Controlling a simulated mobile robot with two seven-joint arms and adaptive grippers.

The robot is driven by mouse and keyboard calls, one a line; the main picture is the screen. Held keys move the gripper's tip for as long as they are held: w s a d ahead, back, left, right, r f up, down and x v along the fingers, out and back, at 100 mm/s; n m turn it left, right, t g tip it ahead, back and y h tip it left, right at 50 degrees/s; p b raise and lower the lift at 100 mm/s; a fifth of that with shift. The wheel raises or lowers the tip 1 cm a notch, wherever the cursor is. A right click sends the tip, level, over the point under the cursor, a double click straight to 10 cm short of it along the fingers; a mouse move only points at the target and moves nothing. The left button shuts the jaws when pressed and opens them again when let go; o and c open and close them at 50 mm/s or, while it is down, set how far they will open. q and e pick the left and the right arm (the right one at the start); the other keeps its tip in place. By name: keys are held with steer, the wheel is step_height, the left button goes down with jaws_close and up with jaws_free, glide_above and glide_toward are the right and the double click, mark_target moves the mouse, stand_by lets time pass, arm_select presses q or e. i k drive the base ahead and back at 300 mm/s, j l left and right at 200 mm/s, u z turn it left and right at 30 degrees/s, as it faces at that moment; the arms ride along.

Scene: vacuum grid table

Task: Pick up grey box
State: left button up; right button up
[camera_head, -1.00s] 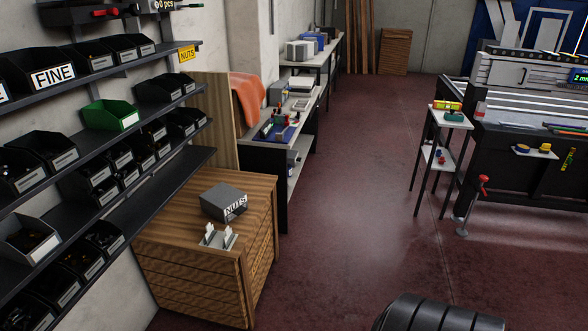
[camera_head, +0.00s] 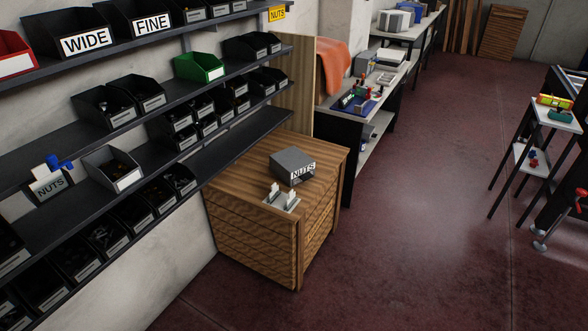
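A grey box (camera_head: 290,165) with a NUTS label on its front sits on top of the wooden cabinet (camera_head: 245,172), toward its back right. A small grey holder with white upright pieces (camera_head: 282,198) stands just in front of the box. Neither of my grippers is in view.
Wall shelves (camera_head: 235,140) with several black bins and a green bin (camera_head: 199,67) run along the left. A workbench (camera_head: 345,112) stands behind the cabinet. A small side table (camera_head: 550,116) is at the right. The red floor (camera_head: 425,215) between is open.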

mark_target(293, 167)
steer(key=i+l, duration=0.2)
steer(key=i+l+u, duration=0.1)
steer(key=l, duration=0.35)
steer(key=i+l, duration=0.4)
steer(key=l, duration=0.25)
steer(key=i+l+u, duration=0.1)
steer(key=l, duration=0.2)
steer(key=i, duration=0.05)
